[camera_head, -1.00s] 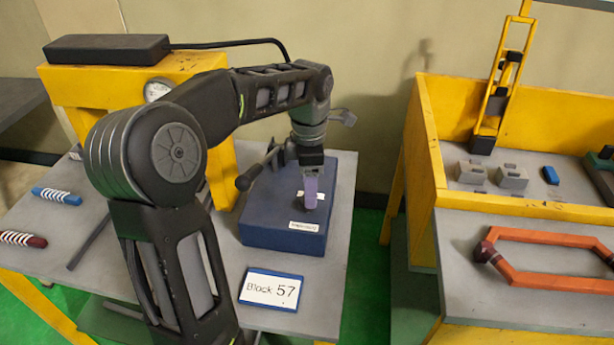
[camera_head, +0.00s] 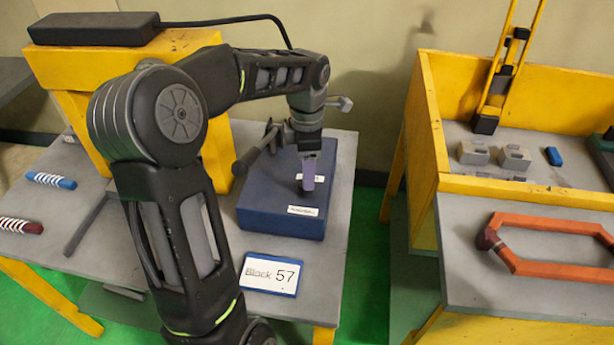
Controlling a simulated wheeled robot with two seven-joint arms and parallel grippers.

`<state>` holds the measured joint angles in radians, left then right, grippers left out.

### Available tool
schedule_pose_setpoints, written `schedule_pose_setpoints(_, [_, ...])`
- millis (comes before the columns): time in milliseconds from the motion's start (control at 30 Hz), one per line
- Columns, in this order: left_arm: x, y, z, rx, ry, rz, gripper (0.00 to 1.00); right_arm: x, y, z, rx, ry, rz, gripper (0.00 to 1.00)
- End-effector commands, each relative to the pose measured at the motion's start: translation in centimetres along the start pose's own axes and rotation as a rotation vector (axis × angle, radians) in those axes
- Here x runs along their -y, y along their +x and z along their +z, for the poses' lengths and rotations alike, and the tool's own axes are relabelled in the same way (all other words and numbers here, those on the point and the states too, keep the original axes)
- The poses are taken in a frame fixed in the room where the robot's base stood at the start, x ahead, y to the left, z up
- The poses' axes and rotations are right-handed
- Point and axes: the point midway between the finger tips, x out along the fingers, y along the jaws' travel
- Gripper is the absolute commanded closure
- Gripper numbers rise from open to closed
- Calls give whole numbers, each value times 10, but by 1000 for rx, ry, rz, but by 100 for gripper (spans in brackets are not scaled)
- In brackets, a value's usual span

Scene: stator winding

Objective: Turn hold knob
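My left arm comes in from the lower left and reaches over a dark blue box (camera_head: 262,212) on the left table. My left gripper (camera_head: 308,180) points down at the top of this box. A small purple piece shows at its fingertips. I cannot tell whether this is a knob or part of the fingers, nor whether the fingers are open or shut. A dark lever with a thick grip (camera_head: 246,163) stands left of the gripper. A small grey handle (camera_head: 340,103) shows at the right behind my wrist. I cannot tell which part is the hold knob. My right gripper is not in view.
A yellow stand (camera_head: 68,88) with a black box (camera_head: 95,29) stands behind my arm. A "Block 57" sign (camera_head: 270,275) lies in front of the blue box. Striped blue and red rods lie left. At right are a yellow bench (camera_head: 436,150) and an orange hexagonal frame (camera_head: 560,271).

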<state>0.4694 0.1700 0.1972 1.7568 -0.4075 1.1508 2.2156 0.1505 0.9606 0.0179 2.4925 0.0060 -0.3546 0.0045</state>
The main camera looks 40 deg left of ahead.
Motion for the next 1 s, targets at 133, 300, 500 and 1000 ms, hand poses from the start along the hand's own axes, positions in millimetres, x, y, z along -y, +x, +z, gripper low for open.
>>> schedule_pose_setpoints(133, [1,22,0,-1,0,-4,40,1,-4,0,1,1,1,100])
schedule_pose_setpoints(300, [1,36,0,0,0,-2,40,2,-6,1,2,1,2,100])
schedule_pose_setpoints(500, [0,38,0,1,0,0,40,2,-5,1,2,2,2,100])
schedule_pose_setpoints(1000, [0,38,0,1,0,0,74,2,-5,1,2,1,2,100])
